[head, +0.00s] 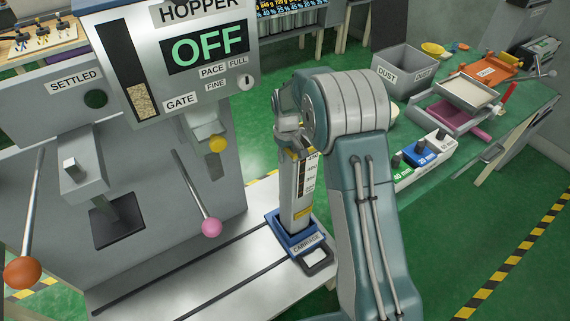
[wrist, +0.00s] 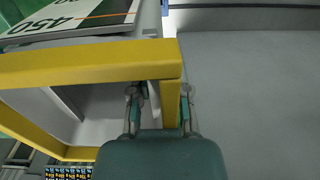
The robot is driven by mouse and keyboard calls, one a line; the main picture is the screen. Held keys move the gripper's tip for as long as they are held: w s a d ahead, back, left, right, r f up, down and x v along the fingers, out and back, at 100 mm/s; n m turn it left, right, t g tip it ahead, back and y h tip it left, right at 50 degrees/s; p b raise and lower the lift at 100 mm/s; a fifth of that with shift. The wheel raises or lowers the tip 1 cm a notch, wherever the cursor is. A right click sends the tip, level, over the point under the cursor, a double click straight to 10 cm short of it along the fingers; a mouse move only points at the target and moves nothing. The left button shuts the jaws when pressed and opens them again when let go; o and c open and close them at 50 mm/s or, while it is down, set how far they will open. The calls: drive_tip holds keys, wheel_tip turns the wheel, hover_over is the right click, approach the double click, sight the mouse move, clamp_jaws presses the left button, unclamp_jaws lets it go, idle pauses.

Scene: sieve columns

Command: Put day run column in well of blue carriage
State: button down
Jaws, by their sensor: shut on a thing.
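A tall grey column (head: 297,190) with a white scale strip stands upright on the right part of the bench. I take it for the day run column; no such name is readable. Its lower end appears inside the blue carriage (head: 279,231); I cannot tell whether it is fully down in the well. My gripper (head: 292,150) is at the column's top. In the wrist view my gripper (wrist: 160,105) is shut on one side of the column's yellow rim (wrist: 90,66), a finger on either side. The column's open mouth shows left of the fingers.
The hopper (head: 180,65) reads OFF; its gate spout (head: 208,130) is left of my gripper. A pink-knobbed lever (head: 211,227) and an orange-knobbed lever (head: 23,272) stick out. Slots run along the bench (head: 170,275). A dust bin (head: 403,70) and sieve trays (head: 465,92) stand right.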

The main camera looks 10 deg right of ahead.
wheel_tip(320, 180, down, 2)
drive_tip(key=shift+d+f, duration=0.1)
drive_tip(key=shift+f, duration=0.4)
drive_tip(key=shift+a, duration=0.2)
drive_tip(key=c, duration=0.6)
unclamp_jaws()
drive_tip(key=shift+f, duration=0.1)
drive_tip(key=shift+d, duration=0.1)
